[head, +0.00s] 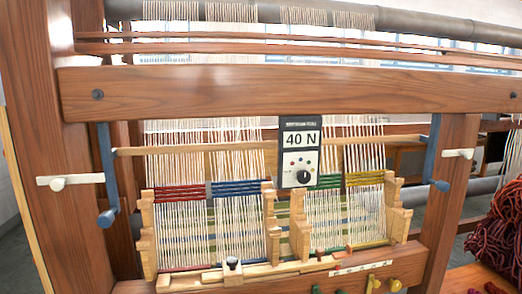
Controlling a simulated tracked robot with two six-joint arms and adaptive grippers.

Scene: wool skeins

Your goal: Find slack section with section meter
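The section meter (286,178) is a dark box with a white display reading "40 N", small coloured dots and a round knob. Four-coloured bands mark the pale warp sections: red (180,194), blue (236,188), green (325,182) and yellow (364,179). I cannot tell from the threads which section is slack. Neither of my grippers is in view.
The wooden loom frame (290,92) spans the view, with blue levers (107,165) at both sides. Stepped wooden holders (148,235) flank the sections. A wooden bar with a dark knob (232,264) crosses below. Dark red wool skeins (500,232) lie at the right.

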